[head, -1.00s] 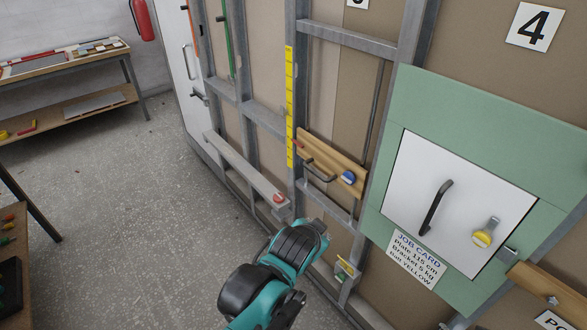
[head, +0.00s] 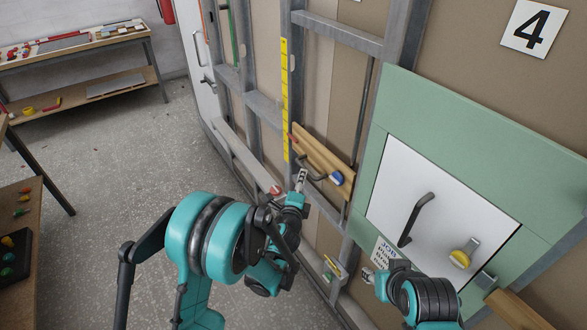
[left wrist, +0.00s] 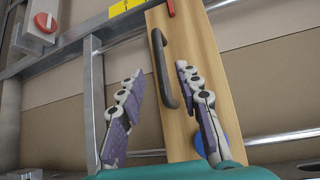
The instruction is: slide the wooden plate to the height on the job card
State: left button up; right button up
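The wooden plate (head: 316,152) sits tilted in the head view on the metal wall frame, beside a yellow scale strip (head: 285,100). It has a dark bar handle (head: 316,174), a blue knob (head: 337,178) and a red pointer (left wrist: 171,7). My left gripper (head: 301,178) is at the handle. In the left wrist view its fingers (left wrist: 160,75) are spread, with the handle (left wrist: 161,70) showing between and beyond them; contact is not clear. My right gripper (head: 369,276) is low, in front of the job card (head: 384,250), and hides most of it. Its opening is unclear.
A green panel (head: 400,110) with a white door (head: 385,190), dark handle and yellow knob (head: 462,256) stands right of the plate. A metal rail with a red knob (left wrist: 45,22) lies left. Benches stand at far left; the floor between is clear.

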aim_at(305, 168)
pick_arm(q)
jog(key=b+x, duration=0.1)
jog(key=x, duration=0.6)
jog(key=shift+w+b, duration=0.1)
jog(key=shift+b, duration=0.2)
grip_shut()
